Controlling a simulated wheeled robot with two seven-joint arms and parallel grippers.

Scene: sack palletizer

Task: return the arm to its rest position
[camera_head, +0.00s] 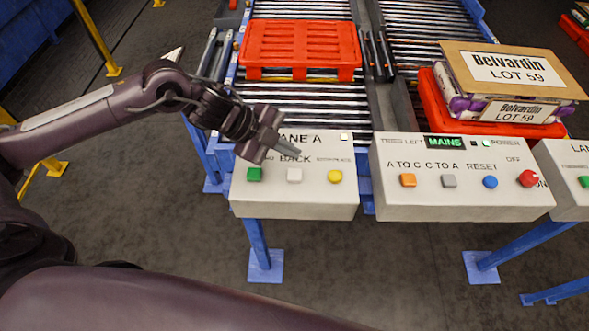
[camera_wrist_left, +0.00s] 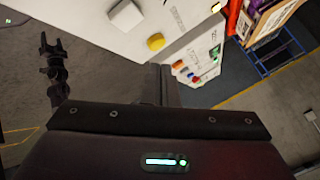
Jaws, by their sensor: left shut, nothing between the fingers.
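My left arm comes in from the left in the head view. Its gripper (camera_head: 287,150) is shut and empty above the lane A control box (camera_head: 295,203), between the lane label and the buttons. The box carries a green button (camera_head: 254,174), a white button (camera_head: 294,175) and a yellow button (camera_head: 335,177). In the left wrist view the shut fingers (camera_wrist_left: 160,85) point toward the panels, with the white button (camera_wrist_left: 126,15) and yellow button (camera_wrist_left: 156,42) beyond. Whether the fingertips touch the box is unclear. My right gripper is not clearly seen in the head view.
A mains control box (camera_head: 460,200) stands to the right, with orange, grey, blue and red controls. Behind are roller conveyors (camera_head: 305,100), a red pallet (camera_head: 300,45), and a loaded pallet with a Belvardin LOT 59 board (camera_head: 515,68). A yellow post (camera_head: 97,38) stands left. Floor in front is clear.

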